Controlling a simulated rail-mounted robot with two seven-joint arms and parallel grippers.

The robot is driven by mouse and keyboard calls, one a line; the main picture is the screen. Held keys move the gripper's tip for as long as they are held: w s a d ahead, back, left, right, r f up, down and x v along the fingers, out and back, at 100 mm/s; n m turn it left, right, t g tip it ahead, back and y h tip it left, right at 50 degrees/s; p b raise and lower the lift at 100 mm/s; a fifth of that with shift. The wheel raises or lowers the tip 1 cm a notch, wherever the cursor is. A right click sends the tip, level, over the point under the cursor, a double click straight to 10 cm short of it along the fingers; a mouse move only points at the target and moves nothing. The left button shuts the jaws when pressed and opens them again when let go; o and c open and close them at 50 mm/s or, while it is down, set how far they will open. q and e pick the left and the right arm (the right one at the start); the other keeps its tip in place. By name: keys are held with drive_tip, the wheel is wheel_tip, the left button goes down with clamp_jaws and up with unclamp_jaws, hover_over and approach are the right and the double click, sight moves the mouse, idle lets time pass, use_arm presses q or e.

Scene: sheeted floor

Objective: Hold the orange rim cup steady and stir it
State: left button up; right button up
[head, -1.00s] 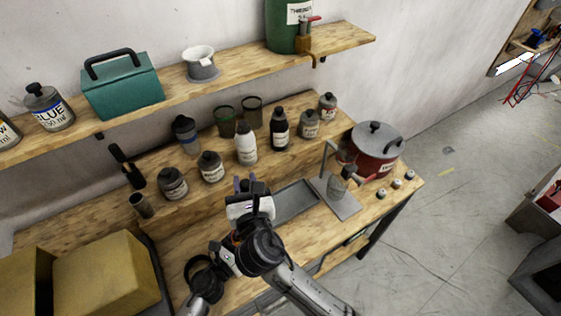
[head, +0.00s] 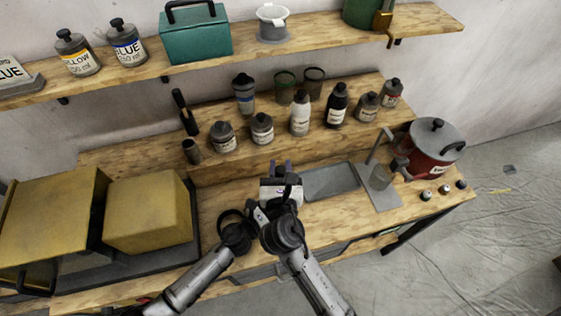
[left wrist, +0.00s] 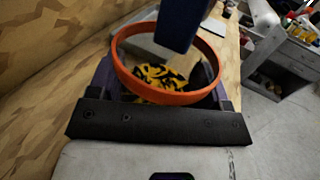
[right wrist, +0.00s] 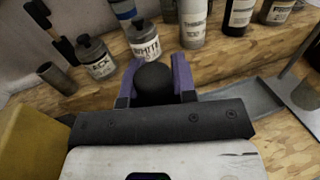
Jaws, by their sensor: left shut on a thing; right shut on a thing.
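The orange rim cup (left wrist: 165,98) fills the middle of the left wrist view, with yellow and black contents (left wrist: 158,76) inside. My left gripper (left wrist: 160,85) is shut around the cup, one finger on each side. A dark blue-purple piece, apparently a finger of my right gripper, hangs over the cup's opening. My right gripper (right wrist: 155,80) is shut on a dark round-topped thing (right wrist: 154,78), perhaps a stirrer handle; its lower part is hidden. In the head view my right gripper (head: 281,168) is above the bench, and the cup and left fingers are hidden by my arms.
Several bottles, such as the white one (head: 300,115), stand on the raised ledge behind. A grey tray (head: 332,181), a stand (head: 378,190) and a red pot (head: 432,152) are to the right. Yellow boxes (head: 148,212) are at left. A shelf (head: 330,38) runs above.

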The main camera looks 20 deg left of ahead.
wheel_tip(320, 180, down, 9)
idle(1.0)
drive_tip(key=shift+f, duration=0.2)
drive_tip(key=shift+s+d, duration=0.1)
drive_tip(key=shift+s, duration=0.1)
idle(0.8)
